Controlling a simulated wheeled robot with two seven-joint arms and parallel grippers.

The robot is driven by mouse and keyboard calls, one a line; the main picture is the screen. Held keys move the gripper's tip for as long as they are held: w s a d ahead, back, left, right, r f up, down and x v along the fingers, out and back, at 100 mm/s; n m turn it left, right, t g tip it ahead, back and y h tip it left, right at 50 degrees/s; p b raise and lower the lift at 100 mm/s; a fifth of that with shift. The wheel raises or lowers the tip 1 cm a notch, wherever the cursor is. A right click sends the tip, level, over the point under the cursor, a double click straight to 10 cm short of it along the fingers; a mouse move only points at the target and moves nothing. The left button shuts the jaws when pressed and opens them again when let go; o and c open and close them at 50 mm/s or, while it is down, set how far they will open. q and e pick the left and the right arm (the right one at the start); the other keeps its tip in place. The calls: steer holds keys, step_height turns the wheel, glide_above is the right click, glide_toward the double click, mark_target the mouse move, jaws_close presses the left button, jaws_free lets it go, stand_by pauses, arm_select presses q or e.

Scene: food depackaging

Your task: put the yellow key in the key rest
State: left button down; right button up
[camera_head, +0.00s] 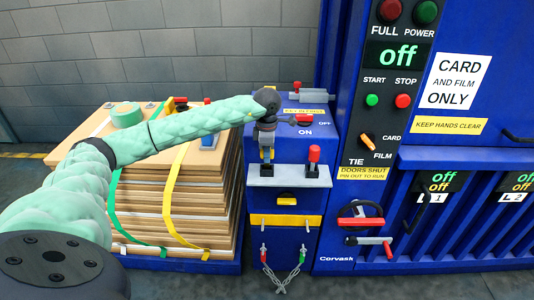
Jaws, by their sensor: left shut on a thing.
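My left arm reaches across from the left to the blue cabinet, and its gripper (267,142) points down over the grey ledge. It is shut on a small yellow key (267,155), mostly hidden by the fingers. I cannot tell if the key touches the ledge. The grey ledge (286,180) is on the cabinet front, with a red-handled piece (314,155) upright at its right. A yellow part with a dark slot (287,199) is below the ledge. I cannot tell which part is the key rest. My right gripper is not in view.
A red-handled ON/OFF switch (304,119) is close right of the gripper. A strapped stack of cardboard (150,205) stands left, with green tape (126,115) on top. The large blue machine (455,215) fills the right. Hooked chains (285,280) hang low on the cabinet.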

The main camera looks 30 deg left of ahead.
arm_select(q)
steer(key=shift+f+b, duration=0.9)
steer(key=shift+f, duration=0.35)
steer(key=c, duration=1.3)
jaws_free()
steer(key=shift+o, duration=0.2)
steer(key=shift+r, duration=0.15)
steer(key=shift+r, duration=0.35)
step_height(320, 180, up, 7)
steer(key=shift+f+b, duration=0.1)
steer(key=shift+b, duration=1.1)
steer(key=shift+d, duration=0.1)
